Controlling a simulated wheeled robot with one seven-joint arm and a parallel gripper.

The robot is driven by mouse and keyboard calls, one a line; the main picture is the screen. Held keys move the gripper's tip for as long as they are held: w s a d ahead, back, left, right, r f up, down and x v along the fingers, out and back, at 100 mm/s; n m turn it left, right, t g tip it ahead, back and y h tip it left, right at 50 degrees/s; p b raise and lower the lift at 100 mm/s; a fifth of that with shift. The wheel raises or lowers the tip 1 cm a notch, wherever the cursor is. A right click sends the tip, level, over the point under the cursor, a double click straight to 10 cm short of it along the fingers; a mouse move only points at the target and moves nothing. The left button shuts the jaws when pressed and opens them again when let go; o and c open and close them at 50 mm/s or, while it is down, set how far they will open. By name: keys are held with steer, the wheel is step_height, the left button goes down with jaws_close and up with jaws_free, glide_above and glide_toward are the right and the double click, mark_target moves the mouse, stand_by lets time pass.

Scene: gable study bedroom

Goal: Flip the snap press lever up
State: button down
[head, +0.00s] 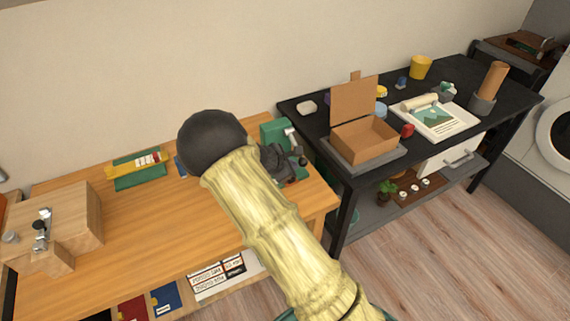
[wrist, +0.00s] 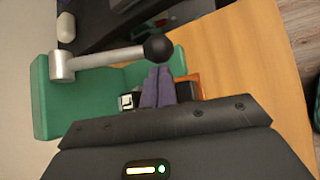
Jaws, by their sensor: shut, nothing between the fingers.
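The snap press is a green body (wrist: 105,85) on the wooden desk. Its lever (wrist: 110,58) is a silver bar running from a round metal hub to a black ball knob (wrist: 158,47), seen in the wrist view. In the head view the press (head: 272,131) stands near the desk's right end, partly hidden behind my arm, with its silver lever (head: 291,138) showing. My gripper (wrist: 159,74) is shut and empty. Its fingertips are right by the knob, just below it in the wrist view; I cannot tell whether they touch.
The wooden desk (head: 155,215) holds a wooden block with metal fittings (head: 75,225) and a green tray (head: 140,180). A black table (head: 315,118) with an open cardboard box (head: 365,140) stands to the right. Floor (head: 450,240) is clear in front of it.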

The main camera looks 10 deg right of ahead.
steer(key=shift+w+d+f, duration=0.3)
steer(key=shift+d+f, duration=0.05)
steer(key=shift+f, duration=0.05)
steer(key=shift+a+r+p, duration=0.1)
steer(key=shift+r+p, duration=0.1)
steer(key=shift+p, duration=0.3)
steer(key=shift+s+d+r+p, duration=0.15)
steer(key=shift+s+d+p, duration=0.05)
steer(key=shift+p, duration=0.3)
steer(key=shift+s+a+r+g+p, duration=0.1)
steer(key=shift+g+p, duration=0.3)
steer(key=shift+p, duration=0.2)
steer(key=shift+r+p, duration=0.15)
steer(key=shift+p, duration=0.55)
